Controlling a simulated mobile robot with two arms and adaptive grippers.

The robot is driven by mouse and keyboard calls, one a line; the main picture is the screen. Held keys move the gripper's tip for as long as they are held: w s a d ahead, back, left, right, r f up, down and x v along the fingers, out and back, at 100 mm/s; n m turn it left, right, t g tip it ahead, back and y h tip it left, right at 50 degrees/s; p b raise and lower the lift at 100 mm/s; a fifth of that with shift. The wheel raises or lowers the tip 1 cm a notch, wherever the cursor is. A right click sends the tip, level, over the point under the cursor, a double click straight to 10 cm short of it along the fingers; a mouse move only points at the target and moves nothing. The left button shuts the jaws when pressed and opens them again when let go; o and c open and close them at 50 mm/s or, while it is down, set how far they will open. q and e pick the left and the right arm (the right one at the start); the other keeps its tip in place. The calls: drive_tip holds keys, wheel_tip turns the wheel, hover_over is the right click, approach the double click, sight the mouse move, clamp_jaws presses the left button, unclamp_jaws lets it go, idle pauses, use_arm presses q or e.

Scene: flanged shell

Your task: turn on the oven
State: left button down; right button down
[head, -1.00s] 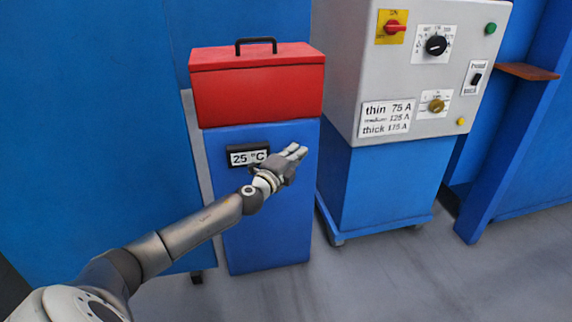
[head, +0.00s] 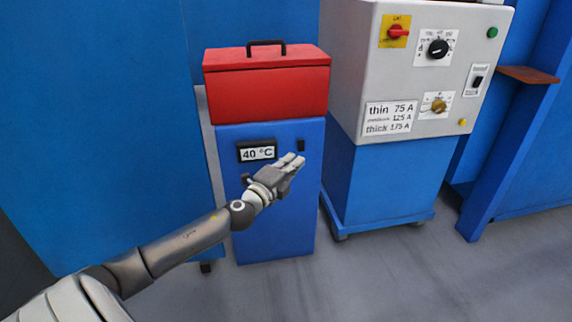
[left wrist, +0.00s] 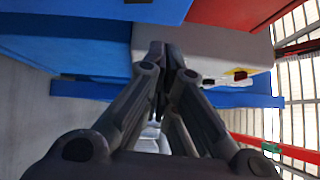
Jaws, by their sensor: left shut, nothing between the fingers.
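The oven is a blue cabinet (head: 275,232) with a red lid (head: 266,92) and a black handle on top. Its display (head: 257,153) reads 40 °C. A small black switch (head: 301,145) is on its front, right of the display. A dark knob-like part (head: 246,179) shows below the display, partly hidden by my arm. My left gripper (head: 293,162) is shut and empty, in front of the oven and just below the switch in the head view; I cannot tell if it touches the front. Its closed fingers fill the middle of the left wrist view (left wrist: 168,62). My right gripper is out of view.
A grey control box (head: 345,75) on a blue wheeled base (head: 375,185) stands right of the oven. It has a red switch, a black dial and a brass knob. A blue panel (head: 95,130) stands at left. Grey floor (head: 420,280) is clear in front.

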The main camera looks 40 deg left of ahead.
use_arm(q)
drive_tip(key=shift+s+d+r, duration=0.1)
drive_tip(key=shift+s+r, duration=0.1)
drive_tip(key=shift+s, duration=1.4)
